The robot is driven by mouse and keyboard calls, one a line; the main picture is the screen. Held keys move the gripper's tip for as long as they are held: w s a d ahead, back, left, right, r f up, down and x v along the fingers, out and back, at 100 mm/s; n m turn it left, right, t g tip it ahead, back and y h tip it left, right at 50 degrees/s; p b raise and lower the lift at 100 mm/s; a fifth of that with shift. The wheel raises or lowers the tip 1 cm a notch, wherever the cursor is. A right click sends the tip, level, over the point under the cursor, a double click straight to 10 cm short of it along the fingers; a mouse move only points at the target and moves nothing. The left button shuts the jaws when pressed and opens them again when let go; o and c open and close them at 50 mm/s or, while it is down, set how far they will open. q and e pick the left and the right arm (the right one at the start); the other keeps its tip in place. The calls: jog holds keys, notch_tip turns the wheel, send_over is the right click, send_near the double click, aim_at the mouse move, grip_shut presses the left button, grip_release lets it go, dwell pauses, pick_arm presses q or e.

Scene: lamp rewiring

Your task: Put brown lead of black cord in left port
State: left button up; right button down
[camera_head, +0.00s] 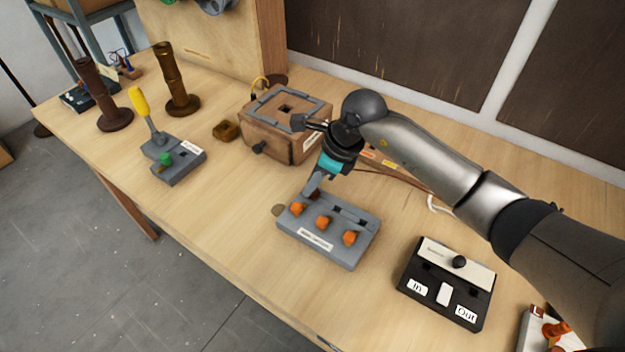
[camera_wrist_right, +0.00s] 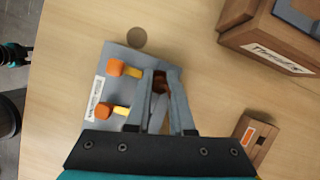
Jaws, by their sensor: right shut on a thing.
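The grey connector block (camera_head: 340,250) has three orange levers in a row, with ports behind them. It also shows in the right wrist view (camera_wrist_right: 118,52), where two levers are visible. My right gripper (camera_head: 312,190) points down at the block's left end, behind the left lever (camera_head: 297,209). In the right wrist view its fingers (camera_wrist_right: 160,88) are shut on a small brown piece, which looks like the brown lead (camera_wrist_right: 160,78). The fingers hide how deep it sits in the port. A black and teal part at that view's left edge may be my left gripper (camera_wrist_right: 14,54).
A wooden box (camera_head: 258,133) stands behind the block. A black In/Out switch box (camera_head: 440,306) lies to the right. The table in front of the connector block is clear.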

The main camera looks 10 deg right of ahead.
jog(key=shift+f+b, duration=0.35)
jog(key=shift+f, duration=0.05)
jog(key=c, duration=0.7)
grip_release()
jog(key=shift+r, duration=0.1)
jog(key=v, duration=1.5)
jog(key=shift+p, duration=0.4)
